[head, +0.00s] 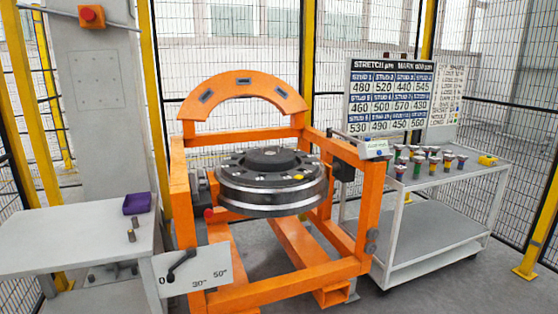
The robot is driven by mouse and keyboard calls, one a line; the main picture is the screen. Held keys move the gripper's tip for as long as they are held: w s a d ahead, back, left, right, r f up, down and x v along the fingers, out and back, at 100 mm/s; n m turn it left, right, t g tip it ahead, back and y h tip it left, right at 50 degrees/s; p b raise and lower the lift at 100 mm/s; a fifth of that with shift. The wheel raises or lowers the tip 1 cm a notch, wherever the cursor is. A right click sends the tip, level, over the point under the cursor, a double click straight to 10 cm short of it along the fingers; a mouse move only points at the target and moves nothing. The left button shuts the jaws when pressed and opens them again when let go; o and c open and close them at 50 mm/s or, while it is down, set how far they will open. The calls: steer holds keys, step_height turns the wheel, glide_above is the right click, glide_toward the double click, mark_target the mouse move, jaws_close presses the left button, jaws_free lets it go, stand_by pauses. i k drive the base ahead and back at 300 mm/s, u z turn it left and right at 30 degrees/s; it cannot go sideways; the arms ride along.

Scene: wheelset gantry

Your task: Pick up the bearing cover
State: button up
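A dark, round, flat-topped piece (270,156), which looks like the bearing cover, sits at the middle of the wheelset (270,197). The wheelset is a thick dark disc with a bright metal rim, lying flat inside an orange gantry frame (293,279). Several small pale pieces and a yellow one lie around the cover on the disc. They are too small to make out. I cannot tell whether the cover is fastened. My gripper is not in view.
An orange arch (243,91) rises behind the wheelset. A grey table (75,240) at left holds a purple tray (136,203) and small metal cylinders. A cart (435,250) at right carries several coloured-handled tools and a yellow piece (487,160). Yellow-posted mesh fencing surrounds the area.

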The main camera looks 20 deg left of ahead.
mark_target(273, 158)
steer(key=z, duration=1.1)
steer(key=k, duration=0.2)
steer(key=u, duration=2.85)
steer(key=i, duration=1)
steer(key=u, duration=0.15)
steer(key=k, duration=0.45)
steer(key=u, duration=0.05)
